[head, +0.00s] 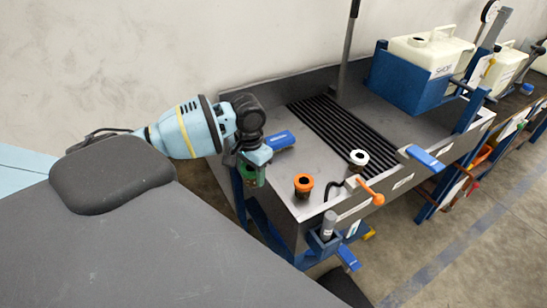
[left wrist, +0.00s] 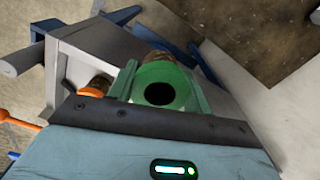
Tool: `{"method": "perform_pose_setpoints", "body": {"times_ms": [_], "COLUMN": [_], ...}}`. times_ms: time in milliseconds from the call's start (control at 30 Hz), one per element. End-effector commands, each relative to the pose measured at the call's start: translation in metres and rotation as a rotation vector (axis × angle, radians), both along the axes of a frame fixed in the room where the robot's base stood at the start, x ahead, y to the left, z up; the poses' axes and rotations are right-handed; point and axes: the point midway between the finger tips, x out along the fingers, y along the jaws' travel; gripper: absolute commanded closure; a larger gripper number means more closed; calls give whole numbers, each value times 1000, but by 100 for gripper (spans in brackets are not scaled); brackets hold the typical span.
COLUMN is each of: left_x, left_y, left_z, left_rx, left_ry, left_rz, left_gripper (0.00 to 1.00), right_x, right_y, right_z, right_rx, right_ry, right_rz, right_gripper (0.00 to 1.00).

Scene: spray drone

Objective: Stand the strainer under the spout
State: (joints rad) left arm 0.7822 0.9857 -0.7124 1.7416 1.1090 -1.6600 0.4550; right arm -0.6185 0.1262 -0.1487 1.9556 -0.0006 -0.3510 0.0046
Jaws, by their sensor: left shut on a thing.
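My left gripper (head: 254,170) reaches over the left end of a grey metal tray bench (head: 318,230). It is shut on a small strainer-like cup with a green collar (left wrist: 183,78). The wrist view shows the collar's dark round opening between the fingers and a brownish body beyond it. In the head view the fingers largely hide the cup. A black curved pipe (head: 330,190), possibly the spout, stands near the front edge beside an orange lever (head: 371,192). My right gripper is not in view.
An orange-collared cup (head: 303,184) and a white-collared cup (head: 358,159) stand on the bench. A blue block (head: 279,141) lies behind the gripper. Black slats (head: 345,138) cover the middle. A white canister (head: 428,50) sits in a blue cradle (head: 402,86) at the right.

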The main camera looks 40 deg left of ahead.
Motion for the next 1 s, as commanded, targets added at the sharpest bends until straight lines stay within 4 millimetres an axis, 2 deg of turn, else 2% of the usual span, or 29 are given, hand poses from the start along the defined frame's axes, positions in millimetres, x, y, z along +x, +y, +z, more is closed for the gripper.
{"method": "perform_pose_setpoints", "body": {"times_ms": [67, 167, 300, 400, 533, 700, 1000], "left_x": [-19, -44, -71, -79, -82, -84, -84], "left_y": [-8, -32, -83, -121, -155, -175, -176], "left_z": [-18, -42, -66, -73, -73, -72, -72], "left_rx": [2, -1, -13, -18, -16, -11, -8], "left_ry": [7, 10, 11, 8, 2, -2, -2], "left_rz": [31, 70, 97, 93, 79, 68, 67], "left_gripper": [73, 73, 73, 73, 73, 73, 73], "right_x": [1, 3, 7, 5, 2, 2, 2], "right_y": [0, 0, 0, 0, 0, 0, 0], "right_z": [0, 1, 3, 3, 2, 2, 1], "right_rx": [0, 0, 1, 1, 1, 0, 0], "right_ry": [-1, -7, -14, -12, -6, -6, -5], "right_rz": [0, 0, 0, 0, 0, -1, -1], "right_gripper": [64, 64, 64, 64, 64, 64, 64]}}
